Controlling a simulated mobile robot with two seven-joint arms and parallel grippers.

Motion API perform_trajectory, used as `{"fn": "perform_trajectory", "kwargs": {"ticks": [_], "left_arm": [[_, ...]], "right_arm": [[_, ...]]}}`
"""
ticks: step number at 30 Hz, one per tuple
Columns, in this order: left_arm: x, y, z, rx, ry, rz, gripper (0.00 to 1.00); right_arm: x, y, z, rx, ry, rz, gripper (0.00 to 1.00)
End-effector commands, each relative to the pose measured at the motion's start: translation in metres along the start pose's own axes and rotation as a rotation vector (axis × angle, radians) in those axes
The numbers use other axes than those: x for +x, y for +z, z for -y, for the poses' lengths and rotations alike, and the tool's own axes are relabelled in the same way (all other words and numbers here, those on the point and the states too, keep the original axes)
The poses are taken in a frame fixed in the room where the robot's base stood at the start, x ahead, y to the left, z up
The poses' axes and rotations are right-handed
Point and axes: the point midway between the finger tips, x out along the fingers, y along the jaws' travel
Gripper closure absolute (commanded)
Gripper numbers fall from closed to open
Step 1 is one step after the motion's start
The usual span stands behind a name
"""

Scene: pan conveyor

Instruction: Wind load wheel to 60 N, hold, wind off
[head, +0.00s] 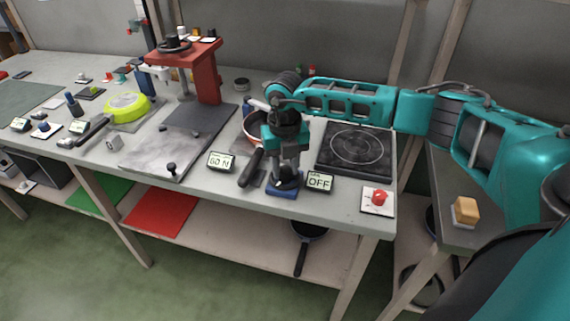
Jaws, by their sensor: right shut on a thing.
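My right gripper (285,180) points down over a blue base (281,193) near the table's front edge. It is shut on a part there that its fingers mostly hide; I cannot clearly see the load wheel. A small display (220,162) left of it reads 60 N. Another display (319,182) to its right reads OFF in large letters; its small upper line is unclear. A pan with a dark handle (251,168) stands just left of the gripper, its bowl partly hidden by my arm. My left gripper is not in view.
A red press (205,75) with a dark knob stands at the back. A black hot plate (355,150) and a red knob on a white plate (378,200) are to the right. A yellow-green ring (127,107) and several small items lie left. A grey slab (160,150) lies centre-left.

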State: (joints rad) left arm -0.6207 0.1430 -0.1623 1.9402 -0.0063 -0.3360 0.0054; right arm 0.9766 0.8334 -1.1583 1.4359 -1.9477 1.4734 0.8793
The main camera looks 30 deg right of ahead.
Motion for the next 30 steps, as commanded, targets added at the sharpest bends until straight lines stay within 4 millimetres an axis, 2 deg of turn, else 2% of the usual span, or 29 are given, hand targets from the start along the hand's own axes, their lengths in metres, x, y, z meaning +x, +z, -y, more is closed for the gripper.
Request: {"fn": "perform_trajectory", "kwargs": {"ticks": [1, 6, 17, 30], "left_arm": [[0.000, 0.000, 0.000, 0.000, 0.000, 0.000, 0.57], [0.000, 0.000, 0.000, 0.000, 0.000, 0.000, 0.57], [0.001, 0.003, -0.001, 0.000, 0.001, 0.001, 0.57], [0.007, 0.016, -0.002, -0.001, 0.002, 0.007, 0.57]], "right_arm": [[0.000, 0.000, 0.000, 0.000, 0.000, 0.000, 0.81], [0.000, 0.000, 0.000, 0.000, 0.000, 0.000, 0.95], [0.000, 0.000, 0.000, -0.072, 0.000, 0.001, 0.95], [0.001, 0.001, 0.000, -0.430, 0.000, 0.002, 0.95]]}}
